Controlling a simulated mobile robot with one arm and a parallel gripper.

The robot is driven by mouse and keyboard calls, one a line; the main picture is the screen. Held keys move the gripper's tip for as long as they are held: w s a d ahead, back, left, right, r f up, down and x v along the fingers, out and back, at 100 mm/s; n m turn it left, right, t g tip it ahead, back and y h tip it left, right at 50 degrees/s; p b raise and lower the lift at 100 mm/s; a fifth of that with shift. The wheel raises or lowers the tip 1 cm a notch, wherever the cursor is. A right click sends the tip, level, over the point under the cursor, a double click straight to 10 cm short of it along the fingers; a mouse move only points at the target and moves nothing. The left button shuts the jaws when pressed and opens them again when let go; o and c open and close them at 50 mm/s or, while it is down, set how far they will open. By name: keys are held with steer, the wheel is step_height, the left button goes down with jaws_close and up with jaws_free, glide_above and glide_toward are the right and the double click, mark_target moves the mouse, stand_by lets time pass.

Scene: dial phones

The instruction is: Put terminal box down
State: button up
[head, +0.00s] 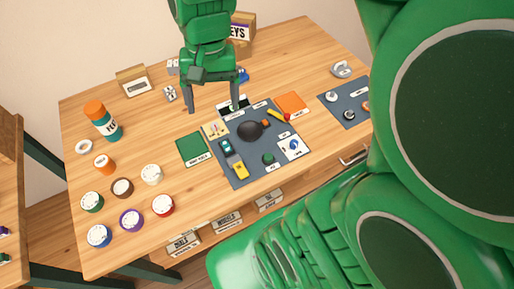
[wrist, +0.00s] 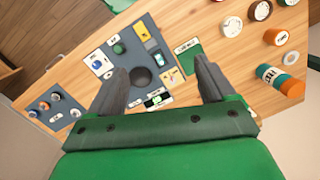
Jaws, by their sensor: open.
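My gripper (head: 215,108) points down over the back edge of the dark grey mat (head: 225,172), its two fingers spread apart with nothing held between them. In the wrist view my gripper (wrist: 161,66) is also open. A small white-and-black item (head: 232,109) lies by the right fingertip at the mat's back edge. It also shows in the wrist view (wrist: 157,98), between the fingers and nearer the palm; it may be the terminal box, but I cannot tell for sure. The finger partly covers it in the head view.
The mat holds a round black piece (head: 250,130), a yellow piece (head: 240,169) and other small parts. A green card (head: 193,148) lies left of it. An orange-capped bottle (head: 104,121) and several round lidded pots stand at left. A second mat (head: 340,112) lies right.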

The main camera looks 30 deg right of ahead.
steer(key=s+d+f+n, duration=0.1)
steer(key=s+n, duration=0.1)
steer(key=s, duration=0.5)
steer(key=s+d+f+n+h, duration=0.1)
steer(key=s+n, duration=0.1)
steer(key=s, duration=0.5)
steer(key=shift+d+f, duration=0.25)
steer(key=shift+d, duration=0.05)
